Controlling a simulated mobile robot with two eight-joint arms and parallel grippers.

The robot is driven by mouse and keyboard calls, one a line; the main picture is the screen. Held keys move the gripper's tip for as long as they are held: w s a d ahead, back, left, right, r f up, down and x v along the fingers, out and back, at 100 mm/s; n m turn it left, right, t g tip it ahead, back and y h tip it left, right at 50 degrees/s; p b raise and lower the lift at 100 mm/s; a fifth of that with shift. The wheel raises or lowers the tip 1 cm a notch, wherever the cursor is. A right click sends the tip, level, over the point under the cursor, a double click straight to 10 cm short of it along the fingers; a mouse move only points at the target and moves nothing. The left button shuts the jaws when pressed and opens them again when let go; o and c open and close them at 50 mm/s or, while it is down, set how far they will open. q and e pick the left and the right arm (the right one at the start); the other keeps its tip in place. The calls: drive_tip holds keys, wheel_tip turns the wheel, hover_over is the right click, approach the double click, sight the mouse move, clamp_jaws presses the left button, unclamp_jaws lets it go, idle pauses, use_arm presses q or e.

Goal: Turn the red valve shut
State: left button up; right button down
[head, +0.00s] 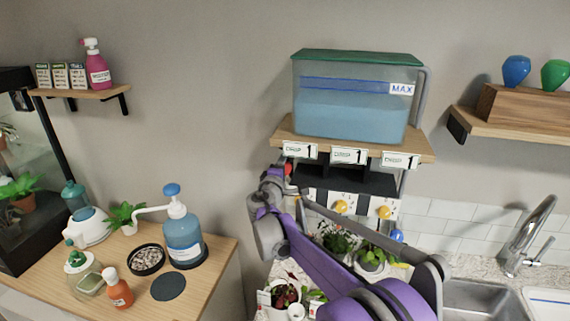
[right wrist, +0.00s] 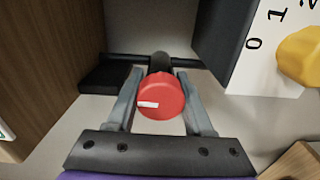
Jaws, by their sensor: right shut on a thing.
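The red valve (right wrist: 161,97) is a round knob with a white mark on its face, at the end of a dark pipe in the right wrist view. My right gripper (right wrist: 162,100) has one grey finger on each side of the knob and is shut on it. In the head view a small red part of the valve (head: 288,169) shows under the shelf, and my purple arm hides most of the area around my right gripper (head: 283,177). My left gripper is not in view.
A water tank (head: 352,110) marked MAX stands on the wooden shelf (head: 281,133) above. Yellow dials (head: 340,206) are to the right of the valve; one yellow dial (right wrist: 300,55) is close in the right wrist view. Potted plants stand below my arm.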

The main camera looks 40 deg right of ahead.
idle(0.3)
drive_tip(key=shift+c, duration=1.6)
unclamp_jaws()
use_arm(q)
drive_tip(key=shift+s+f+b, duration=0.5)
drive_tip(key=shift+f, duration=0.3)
use_arm(e)
drive_tip(key=v, duration=1.1)
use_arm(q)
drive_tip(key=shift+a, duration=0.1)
